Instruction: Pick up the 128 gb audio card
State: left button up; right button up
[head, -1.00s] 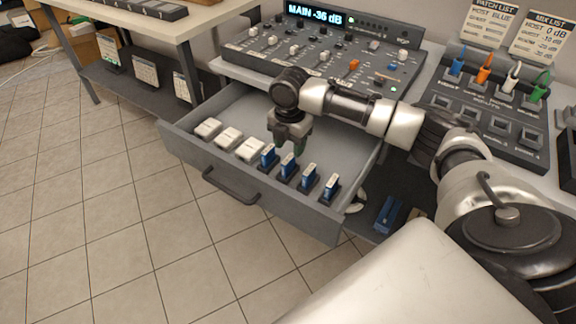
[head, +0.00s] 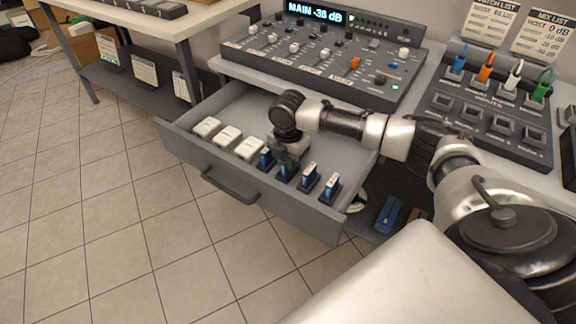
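Several blue audio cards with white labels stand upright in dark slots in the open drawer (head: 206,172). Their labels are too small to read, so I cannot tell which is the 128 gb one. The leftmost card (head: 266,159) and the two right cards, one (head: 308,177) beside the other (head: 331,187), show beside my gripper. My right gripper (head: 288,166) points down over the second card from the left (head: 284,173) and hides its upper part. I cannot tell whether its fingers are open or touch the card. My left gripper is not in view.
White boxes, one of them here (head: 228,136), sit in the drawer left of the cards. A mixing console (head: 325,62) stands behind the drawer. A patch panel (head: 489,115) with coloured plugs is at the right. Tiled floor is clear at the left.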

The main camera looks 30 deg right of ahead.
grip_shut()
